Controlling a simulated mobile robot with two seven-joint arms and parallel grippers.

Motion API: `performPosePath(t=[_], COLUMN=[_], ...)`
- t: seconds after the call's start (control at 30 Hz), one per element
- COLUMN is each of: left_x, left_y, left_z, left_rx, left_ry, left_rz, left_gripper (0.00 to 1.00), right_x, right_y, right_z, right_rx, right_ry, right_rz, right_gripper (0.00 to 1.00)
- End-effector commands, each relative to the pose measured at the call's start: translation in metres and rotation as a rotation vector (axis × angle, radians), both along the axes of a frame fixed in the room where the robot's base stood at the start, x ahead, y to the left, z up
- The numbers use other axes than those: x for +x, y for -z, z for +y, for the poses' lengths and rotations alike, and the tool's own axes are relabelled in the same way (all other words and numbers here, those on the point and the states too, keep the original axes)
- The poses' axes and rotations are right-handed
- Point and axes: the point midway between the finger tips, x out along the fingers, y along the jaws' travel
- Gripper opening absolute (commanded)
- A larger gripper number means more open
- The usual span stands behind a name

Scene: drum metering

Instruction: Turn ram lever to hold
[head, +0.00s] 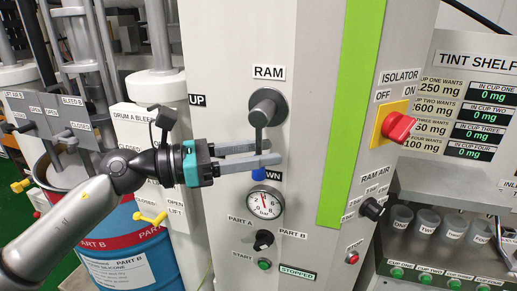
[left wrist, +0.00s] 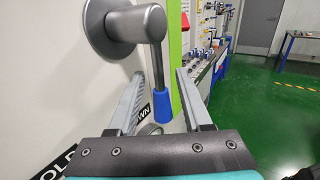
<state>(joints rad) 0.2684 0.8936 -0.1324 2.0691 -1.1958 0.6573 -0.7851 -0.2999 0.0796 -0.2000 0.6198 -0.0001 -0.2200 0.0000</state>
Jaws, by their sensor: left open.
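The ram lever has a grey round hub (head: 268,106) under the RAM label on the light panel. Its handle points straight down and ends in a blue tip (head: 258,174), beside the partly covered DOWN label (head: 275,175). My left gripper (head: 266,152) is open, with its fingers on either side of the handle. In the left wrist view the grey handle (left wrist: 157,65) and blue tip (left wrist: 164,105) hang between the spread fingers, with gaps showing. The HOLD label (left wrist: 62,158) is partly visible there; my gripper hides it in the head view. My right gripper is not in view.
A pressure gauge (head: 264,201) sits just below the lever, with a PART A/PART B selector (head: 263,240) under it. A red isolator knob (head: 398,127) and the tint shelf cups (head: 427,221) are at right. A blue and red drum (head: 125,250) stands at lower left.

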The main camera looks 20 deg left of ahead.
Motion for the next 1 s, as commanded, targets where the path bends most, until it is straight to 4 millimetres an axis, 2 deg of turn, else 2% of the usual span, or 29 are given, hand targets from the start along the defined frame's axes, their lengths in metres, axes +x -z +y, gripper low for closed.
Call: performPosePath(t=[0.2,0.63,1.0], left_x=[0.0001,-0.0001,-0.0005], left_y=[0.0003,0.0008,0.0042], left_z=[0.0001,0.0002,-0.0005], left_rx=[0.000,0.001,0.006], left_ry=[0.000,0.000,0.003], left_rz=[0.000,0.002,0.008], left_gripper=[0.47,0.00,0.00], right_x=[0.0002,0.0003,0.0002], right_y=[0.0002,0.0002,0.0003], right_z=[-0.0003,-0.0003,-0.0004], right_rx=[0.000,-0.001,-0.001], right_ry=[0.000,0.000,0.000], right_rz=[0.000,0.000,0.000], right_gripper=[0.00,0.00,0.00])
